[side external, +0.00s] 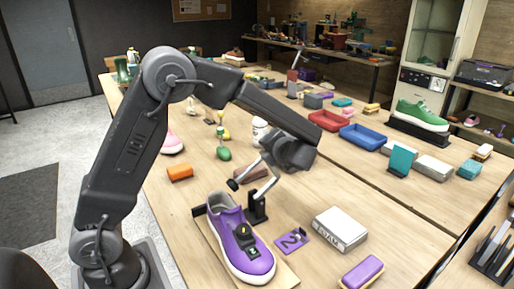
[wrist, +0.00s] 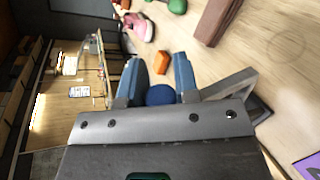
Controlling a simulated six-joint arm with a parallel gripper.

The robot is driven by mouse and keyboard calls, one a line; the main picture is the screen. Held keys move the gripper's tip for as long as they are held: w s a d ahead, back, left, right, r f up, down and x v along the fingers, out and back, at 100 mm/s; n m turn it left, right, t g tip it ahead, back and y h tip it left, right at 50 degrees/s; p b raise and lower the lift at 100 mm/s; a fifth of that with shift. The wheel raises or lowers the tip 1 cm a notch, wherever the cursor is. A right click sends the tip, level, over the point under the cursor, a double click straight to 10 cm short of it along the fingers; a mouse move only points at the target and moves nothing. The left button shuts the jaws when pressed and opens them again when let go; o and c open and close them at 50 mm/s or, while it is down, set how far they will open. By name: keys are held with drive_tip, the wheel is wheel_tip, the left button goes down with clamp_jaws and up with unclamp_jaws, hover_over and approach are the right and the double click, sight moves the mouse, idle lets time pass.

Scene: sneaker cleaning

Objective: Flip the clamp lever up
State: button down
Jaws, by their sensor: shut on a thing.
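The clamp (side external: 257,208) stands upright and black beside the purple sneaker (side external: 228,222), at the lower centre of the side view. Thin silver bars rise from it toward my gripper (side external: 270,158); one ends in a black tip above the sneaker's heel. In the wrist view, the two blue fingers of my gripper (wrist: 158,82) are closed around the dark blue round knob of the clamp lever (wrist: 160,96). A silver bar (wrist: 230,86) of the clamp shows right of the fingers. The exact angle of the lever is hard to tell, as my gripper covers part of it.
A purple card (side external: 291,240), a white box (side external: 340,229) and a purple brush (side external: 362,272) lie right of the sneaker. An orange block (side external: 180,173) lies to the left, and a brown block (side external: 251,173) lies behind the clamp. Red and blue trays stand farther back.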

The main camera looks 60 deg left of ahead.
drive_tip(key=shift+w+f+m+g, duration=0.3)
drive_tip(key=shift+w+f, duration=0.2)
drive_tip(key=shift+w, duration=0.3)
drive_tip(key=shift+w+f+m+g, duration=0.15)
drive_tip(key=shift+w+f+m, duration=0.25)
drive_tip(key=shift+w, duration=0.35)
drive_tip(key=shift+w+f+m+g, duration=0.3)
drive_tip(key=shift+w+f, duration=0.25)
drive_tip(key=shift+w, duration=0.25)
drive_tip(key=shift+f, duration=0.15)
drive_tip(key=c, duration=0.9)
unclamp_jaws()
drive_tip(key=v, duration=1.4)
drive_tip(key=shift+a, duration=0.1)
